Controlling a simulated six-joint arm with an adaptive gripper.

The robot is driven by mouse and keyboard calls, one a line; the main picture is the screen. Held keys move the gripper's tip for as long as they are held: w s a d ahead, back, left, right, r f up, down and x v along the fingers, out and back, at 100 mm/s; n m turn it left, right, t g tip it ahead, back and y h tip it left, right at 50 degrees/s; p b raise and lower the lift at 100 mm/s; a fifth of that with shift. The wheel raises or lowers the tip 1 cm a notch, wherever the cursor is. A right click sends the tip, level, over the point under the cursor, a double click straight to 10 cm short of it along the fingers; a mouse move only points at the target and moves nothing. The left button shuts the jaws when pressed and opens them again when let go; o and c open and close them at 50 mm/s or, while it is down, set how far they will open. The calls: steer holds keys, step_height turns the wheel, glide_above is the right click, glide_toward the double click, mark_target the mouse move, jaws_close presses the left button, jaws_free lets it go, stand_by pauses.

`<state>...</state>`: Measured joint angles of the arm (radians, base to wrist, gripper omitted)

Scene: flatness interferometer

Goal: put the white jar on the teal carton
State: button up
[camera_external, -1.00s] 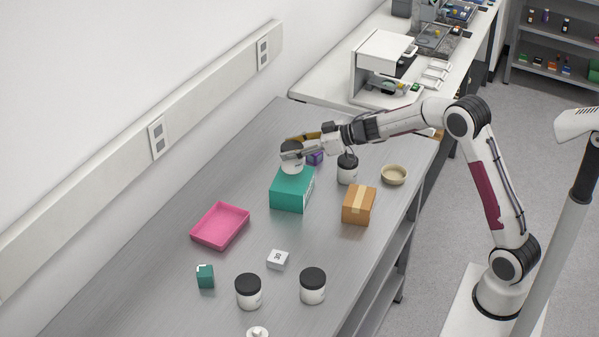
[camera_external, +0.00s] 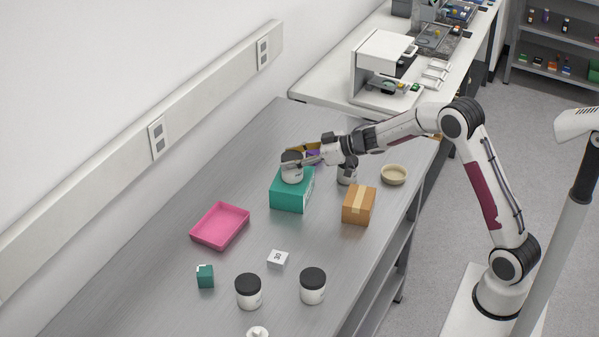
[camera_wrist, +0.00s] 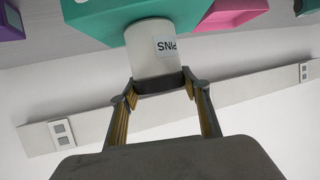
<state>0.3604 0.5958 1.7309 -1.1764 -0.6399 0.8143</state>
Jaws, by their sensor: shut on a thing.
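The white jar (camera_external: 292,174) has a dark lid and is upright at the top of the teal carton (camera_external: 291,200). Its base appears to meet the carton's top face, though a tiny gap cannot be ruled out. My gripper (camera_external: 291,158) is shut on the jar at its lid. In the wrist view the fingers (camera_wrist: 160,83) grip the dark lid from both sides. The jar's white body (camera_wrist: 153,50), with part of a label, points to the carton (camera_wrist: 110,14), which is partly cut off by the frame.
An orange-brown box (camera_external: 359,205), a tan bowl (camera_external: 394,174) and another jar (camera_external: 347,175) stand to the right. A pink tray (camera_external: 220,225) is left of the carton. Two dark-lidded jars (camera_external: 248,292) (camera_external: 313,287), a small white box (camera_external: 278,260) and a small green box (camera_external: 205,276) stand in front.

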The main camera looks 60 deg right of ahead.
steer(key=shift+f, duration=0.1)
steer(key=o, duration=1.2)
steer(key=shift+r, duration=0.2)
steer(key=shift+v, duration=6)
